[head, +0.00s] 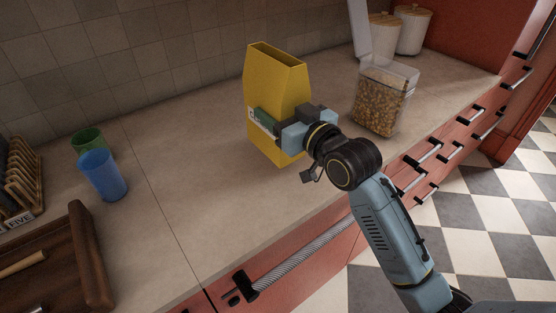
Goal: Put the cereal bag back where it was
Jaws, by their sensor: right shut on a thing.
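The yellow cereal bag (276,77) stands upright at the middle of the counter, its top open. My right gripper (268,122) is shut on the cereal bag, around its lower middle. The gripper covers part of the bag's front. The bag's base is at or just above the counter; I cannot tell if it touches. A clear canister (380,98) filled with cereal stands to the right of the bag, its lid raised. My left gripper is not in view.
A blue cup (102,175) and a green cup (87,141) stand on the left. A wooden tray (88,255) is at the lower left, beside a rack (24,180). Two white canisters with wooden lids (412,30) stand at the back right. The counter (180,140) between cups and bag is clear.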

